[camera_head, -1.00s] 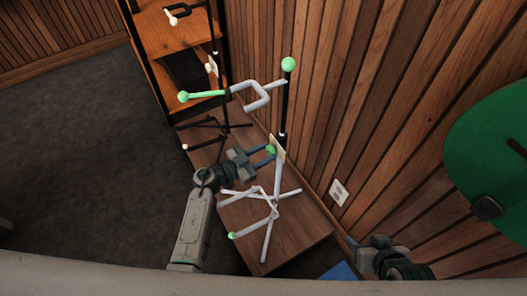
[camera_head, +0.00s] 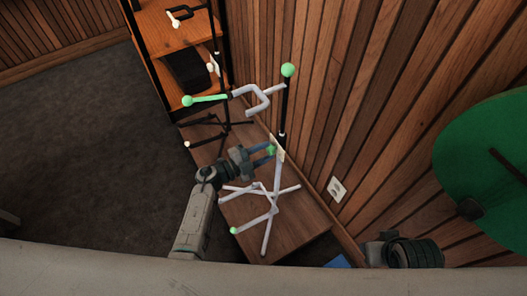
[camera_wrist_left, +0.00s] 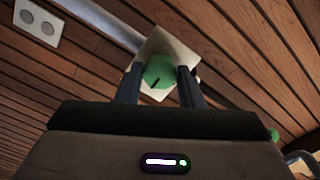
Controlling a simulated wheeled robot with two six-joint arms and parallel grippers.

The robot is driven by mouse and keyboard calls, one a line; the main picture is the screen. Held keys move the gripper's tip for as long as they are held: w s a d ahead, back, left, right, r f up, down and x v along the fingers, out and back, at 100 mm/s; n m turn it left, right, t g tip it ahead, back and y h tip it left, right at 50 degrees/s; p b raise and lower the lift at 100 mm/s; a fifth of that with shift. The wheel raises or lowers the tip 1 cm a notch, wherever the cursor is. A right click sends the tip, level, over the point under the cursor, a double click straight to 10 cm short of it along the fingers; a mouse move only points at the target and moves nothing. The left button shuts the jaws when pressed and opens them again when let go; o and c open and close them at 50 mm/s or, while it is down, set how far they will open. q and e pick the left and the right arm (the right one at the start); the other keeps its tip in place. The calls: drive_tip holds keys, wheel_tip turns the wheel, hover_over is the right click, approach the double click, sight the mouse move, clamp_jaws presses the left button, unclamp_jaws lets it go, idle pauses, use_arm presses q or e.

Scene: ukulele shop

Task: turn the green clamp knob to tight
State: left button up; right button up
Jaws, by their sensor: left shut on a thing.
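The green clamp knob (camera_head: 271,150) is on the upright of a stand (camera_head: 277,178) with pale grey legs and a black upper pole. A cream plate (camera_head: 279,148) sits behind the knob. My left gripper (camera_head: 267,150) is shut on the knob. In the left wrist view the knob (camera_wrist_left: 159,71) shows between the two fingers, with a dark line on its face, in front of the plate (camera_wrist_left: 180,48). My right gripper (camera_head: 402,250) is low at the right, partly cut off, and its fingers cannot be made out.
The stand's grey yoke (camera_head: 258,102) and green ball top (camera_head: 288,70) rise above my left gripper. The stand is on a low wooden platform (camera_head: 300,228) beside a slatted wood wall. A shelf unit (camera_head: 183,42) is behind, and a black stand is near it.

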use_arm(q)
drive_tip(key=shift+m, duration=1.2)
drive_tip(key=o, duration=1)
drive_tip(key=shift+c, duration=0.2)
drive_tip(key=v, duration=1)
drive_tip(key=shift+s+a, duration=0.25)
drive_tip(key=shift+a, duration=0.05)
